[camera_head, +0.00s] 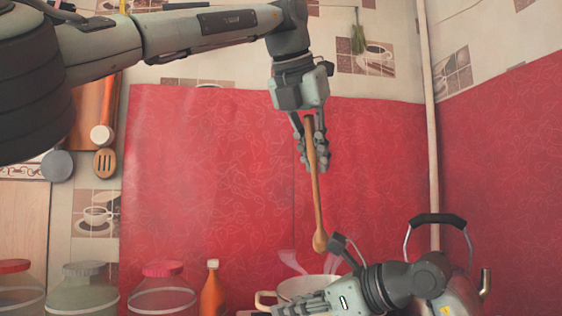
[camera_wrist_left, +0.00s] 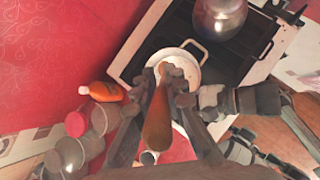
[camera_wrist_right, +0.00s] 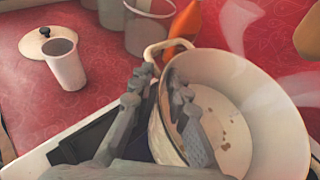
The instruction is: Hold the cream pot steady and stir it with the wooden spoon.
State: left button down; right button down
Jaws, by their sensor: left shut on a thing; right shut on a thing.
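The cream pot (camera_head: 309,287) sits on the dark stove at the bottom of the head view, partly hidden by my right arm. Its open inside, with brown bits, shows in the right wrist view (camera_wrist_right: 235,90). My right gripper (camera_wrist_right: 158,85) is shut on the pot's wall beside a loop handle, one finger outside and one inside. The wooden spoon (camera_head: 317,195) hangs nearly upright, bowl end down. My left gripper (camera_head: 313,155) is shut on its upper handle. The spoon's bowl end is above the pot's rim, apart from it. The spoon handle (camera_wrist_left: 158,125) also shows in the left wrist view.
A metal kettle (camera_wrist_left: 220,15) stands on the stove (camera_wrist_left: 150,42) beside the pot. An orange bottle (camera_head: 213,292) and several lidded jars (camera_head: 163,290) stand left of it. A white cup (camera_wrist_right: 65,65) and a knobbed lid (camera_wrist_right: 40,43) are on the red oilcloth. Pale steam (camera_head: 292,262) rises nearby.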

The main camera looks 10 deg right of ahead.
pick_arm(q)
send_near(318, 248)
jog(key=shift+w+d+f, duration=0.25)
jog(key=shift+d+f, duration=0.1)
jog(key=shift+f, duration=0.85)
jog(key=shift+w+d+f, duration=0.3)
jog(key=shift+d+f, duration=0.1)
jog(key=shift+f, duration=0.85)
jog(key=shift+w+d+f, duration=0.25)
jog(key=shift+d+f, duration=0.1)
jog(key=shift+f, duration=0.85)
